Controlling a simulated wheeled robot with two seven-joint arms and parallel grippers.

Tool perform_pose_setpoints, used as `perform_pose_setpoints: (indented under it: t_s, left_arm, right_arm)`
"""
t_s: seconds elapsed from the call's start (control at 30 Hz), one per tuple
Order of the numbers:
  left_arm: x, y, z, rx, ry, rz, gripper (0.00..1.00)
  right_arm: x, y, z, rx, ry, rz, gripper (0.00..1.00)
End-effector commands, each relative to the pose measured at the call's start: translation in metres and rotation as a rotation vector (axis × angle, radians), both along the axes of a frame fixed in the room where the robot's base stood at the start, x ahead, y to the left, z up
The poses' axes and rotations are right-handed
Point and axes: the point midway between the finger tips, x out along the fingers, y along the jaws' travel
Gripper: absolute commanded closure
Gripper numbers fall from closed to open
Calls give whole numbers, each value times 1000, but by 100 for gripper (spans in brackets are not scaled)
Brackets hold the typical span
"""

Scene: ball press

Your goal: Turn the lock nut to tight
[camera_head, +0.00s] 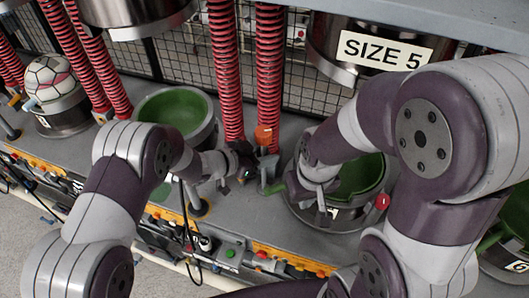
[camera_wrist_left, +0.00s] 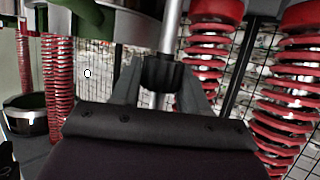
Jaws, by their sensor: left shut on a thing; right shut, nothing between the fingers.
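My right gripper (camera_head: 318,188) is shut and empty, over the left rim of the right green bowl (camera_head: 362,180).
Another green bowl (camera_head: 172,108) stands behind my left forearm. A ball (camera_head: 51,79) sits in a station at far left. Red coil springs (camera_head: 225,70) and a mesh fence rise behind. A "SIZE 5" press head (camera_head: 385,50) hangs above right. A button panel (camera_head: 230,254) lines the front edge.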

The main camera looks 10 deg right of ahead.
Motion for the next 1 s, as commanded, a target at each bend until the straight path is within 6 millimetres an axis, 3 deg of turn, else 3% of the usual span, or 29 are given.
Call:
perform_pose_setpoints:
  t_s: [0.4, 0.43, 0.5, 0.83, 1.0]
  left_arm:
    - [1, 0, 2, -1, -4, -62, 86]
    - [1, 0, 3, -1, -4, -62, 49]
    - [1, 0, 2, -1, -4, -62, 35]
    - [0, 4, 2, 0, -3, -61, 35]
    - [-7, 30, 10, 0, -3, -58, 35]
  right_arm:
    - [0, 0, 2, 0, 0, 0, 100]
    - [0, 0, 2, 0, 0, 0, 100]
    - [0, 0, 2, 0, 0, 0, 100]
    - [0, 0, -1, 0, 0, 0, 100]
    - [0, 0, -12, 0, 0, 0, 100]
